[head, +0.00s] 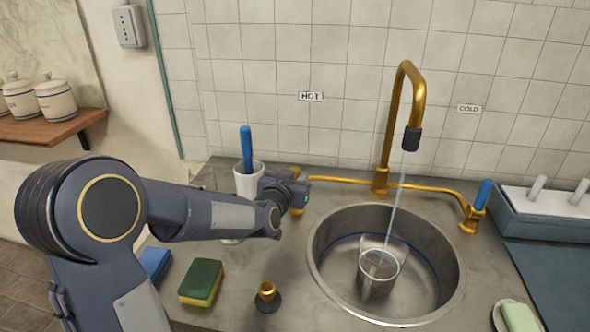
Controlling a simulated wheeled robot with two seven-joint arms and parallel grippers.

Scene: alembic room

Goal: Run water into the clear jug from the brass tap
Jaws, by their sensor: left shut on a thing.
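The clear jug (379,268) stands in the round steel sink (325,250). The brass tap (391,115) arches over the sink, and a thin stream of water (397,195) runs from its dark nozzle down into the jug. The water level in the jug is hard to read. My left gripper (299,184) is at the brass valve (297,209) on the hot side, left of the spout, and is shut on its handle, which the gripper mostly hides. My right gripper is out of view.
The cold valve with a blue lever (482,195) stands right of the sink. A white cup with a blue-handled tool (246,148) is behind my left arm.

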